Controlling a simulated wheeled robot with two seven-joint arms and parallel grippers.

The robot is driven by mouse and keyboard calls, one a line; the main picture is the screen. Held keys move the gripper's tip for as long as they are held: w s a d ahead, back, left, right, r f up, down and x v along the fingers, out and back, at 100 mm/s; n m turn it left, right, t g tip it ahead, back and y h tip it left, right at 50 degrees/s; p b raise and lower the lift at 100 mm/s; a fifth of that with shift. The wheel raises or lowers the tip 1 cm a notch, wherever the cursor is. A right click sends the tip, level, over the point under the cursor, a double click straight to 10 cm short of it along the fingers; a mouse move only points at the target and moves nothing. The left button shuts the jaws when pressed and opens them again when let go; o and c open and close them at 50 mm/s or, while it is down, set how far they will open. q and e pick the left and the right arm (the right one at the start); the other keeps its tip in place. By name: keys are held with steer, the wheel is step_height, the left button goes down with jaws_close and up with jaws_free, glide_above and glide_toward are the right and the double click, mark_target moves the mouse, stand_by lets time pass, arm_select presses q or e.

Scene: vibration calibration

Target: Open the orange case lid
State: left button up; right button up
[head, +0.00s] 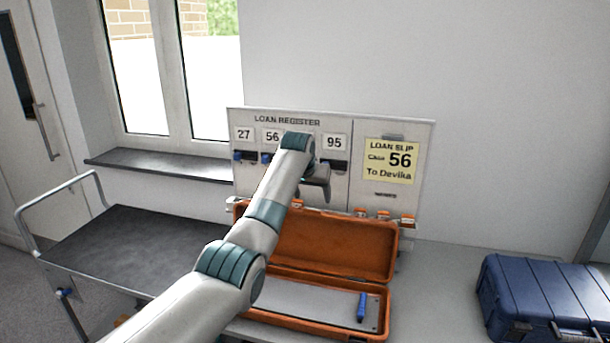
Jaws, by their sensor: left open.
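The orange case (312,326) stands on the worktop against the wall, with its lid (345,245) raised and leaning back. Inside its base lies a grey panel (310,300) with a small blue object (361,307) at the right end. My left arm reaches across the left part of the case and hides some of it. My left gripper (325,191) is open, above the lid's upper edge and in front of the loan register board (400,208). It appears empty. My right gripper is not in view.
A blue case (545,290) sits shut on the worktop (435,290) at the right. A dark-topped trolley (110,240) with a metal handle stands at the left. The board bears number cards and a yellow loan slip (390,161) reading 56. Worktop between the cases is clear.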

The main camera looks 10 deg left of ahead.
arm_select(q)
steer(key=b+v, duration=0.3)
steer(key=v, duration=0.9)
steer(key=shift+b, duration=0.3)
